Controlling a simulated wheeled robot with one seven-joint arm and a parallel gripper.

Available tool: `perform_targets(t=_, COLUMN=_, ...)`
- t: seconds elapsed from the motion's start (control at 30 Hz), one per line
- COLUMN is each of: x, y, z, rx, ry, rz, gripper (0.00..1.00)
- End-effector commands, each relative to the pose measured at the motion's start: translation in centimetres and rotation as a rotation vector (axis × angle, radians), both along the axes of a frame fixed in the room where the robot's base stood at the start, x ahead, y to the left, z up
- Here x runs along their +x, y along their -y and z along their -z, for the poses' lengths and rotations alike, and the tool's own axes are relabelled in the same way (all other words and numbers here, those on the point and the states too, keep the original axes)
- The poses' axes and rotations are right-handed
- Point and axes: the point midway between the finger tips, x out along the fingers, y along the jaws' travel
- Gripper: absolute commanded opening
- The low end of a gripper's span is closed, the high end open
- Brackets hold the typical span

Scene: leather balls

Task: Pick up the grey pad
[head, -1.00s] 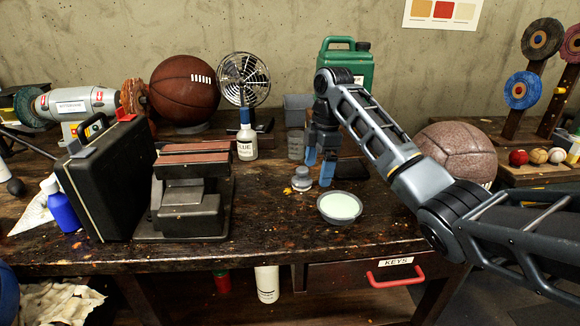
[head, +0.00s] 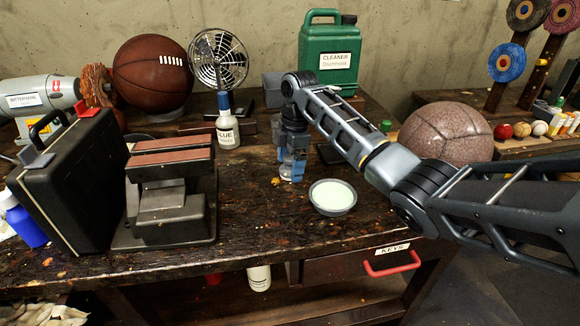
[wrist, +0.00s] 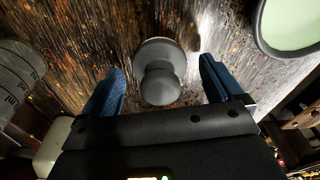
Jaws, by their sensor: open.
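The grey pad (wrist: 160,82) is a round grey disc with a knob on top. It stands on the dark wooden bench in the wrist view, between the two blue fingers. In the head view it is small and partly hidden by my gripper (head: 291,170). My gripper also shows in the wrist view (wrist: 161,70), open, with one finger on each side of the pad and a visible gap to each. The fingers point down at the bench.
A grey bowl (head: 333,209) of pale green stuff stands close on the right. A clear marked cup (wrist: 14,82) is on the left in the wrist view. A black sander (head: 172,200), glue bottle (head: 227,130), green cleaner jug (head: 328,45) and leather ball (head: 445,133) stand around.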

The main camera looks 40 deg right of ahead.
Motion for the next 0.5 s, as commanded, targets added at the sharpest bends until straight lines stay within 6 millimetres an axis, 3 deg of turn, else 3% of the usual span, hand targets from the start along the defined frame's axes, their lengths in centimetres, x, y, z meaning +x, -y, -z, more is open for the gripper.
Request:
perform_targets(t=0.33, x=0.04, y=-0.11, z=0.91, rx=0.0, ry=0.0, rz=0.0, gripper=0.94)
perform_targets(t=0.5, x=0.05, y=-0.12, z=0.89, rx=0.0, ry=0.0, rz=0.0, gripper=0.77)
